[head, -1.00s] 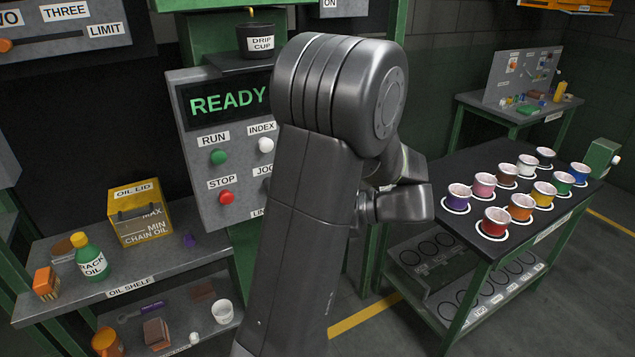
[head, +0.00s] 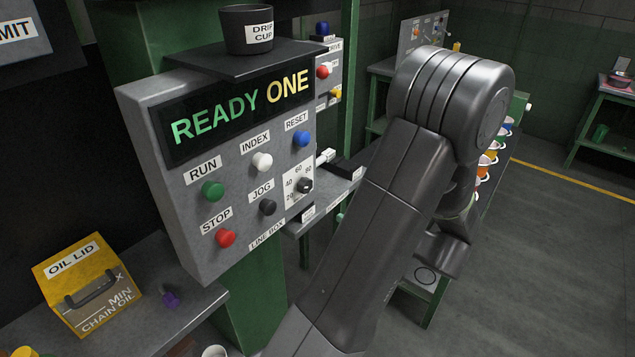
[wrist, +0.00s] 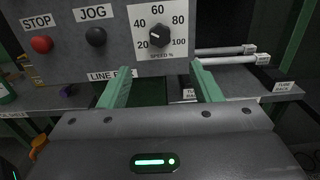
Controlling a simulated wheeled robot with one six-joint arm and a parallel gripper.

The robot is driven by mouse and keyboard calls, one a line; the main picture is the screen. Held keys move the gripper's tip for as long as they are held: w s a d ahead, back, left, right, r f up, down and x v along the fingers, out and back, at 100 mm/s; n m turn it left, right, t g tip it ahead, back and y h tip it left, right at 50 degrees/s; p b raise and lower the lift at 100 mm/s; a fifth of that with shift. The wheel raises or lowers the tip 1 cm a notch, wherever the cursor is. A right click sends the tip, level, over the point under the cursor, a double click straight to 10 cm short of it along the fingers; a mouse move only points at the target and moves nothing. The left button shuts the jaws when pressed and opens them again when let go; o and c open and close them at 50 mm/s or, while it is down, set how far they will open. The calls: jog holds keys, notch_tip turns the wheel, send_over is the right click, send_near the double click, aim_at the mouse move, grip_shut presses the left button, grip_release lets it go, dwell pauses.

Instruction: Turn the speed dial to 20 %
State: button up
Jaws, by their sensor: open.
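The speed dial (head: 305,185) is a small black knob on a white scale plate at the lower right of the grey line box (head: 187,265). In the wrist view the dial (wrist: 160,36) sits upper centre, with marks 40, 60, 80 and 100 and "SPEED %" readable.
The stop (wrist: 41,44) and jog (wrist: 96,36) buttons are left of the dial. Pale rods (wrist: 228,56) lie on a shelf to its right. The display (head: 240,105) reads "READY ONE". A drip cup (head: 247,30) stands on top of the box.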

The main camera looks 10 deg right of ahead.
aim_at(308, 188)
jog(key=p+x, duration=0.3)
jog(key=x, duration=1)
jog(key=shift+w+a, duration=0.2)
jog(key=shift+w, duration=0.05)
jog(key=c, duration=1)
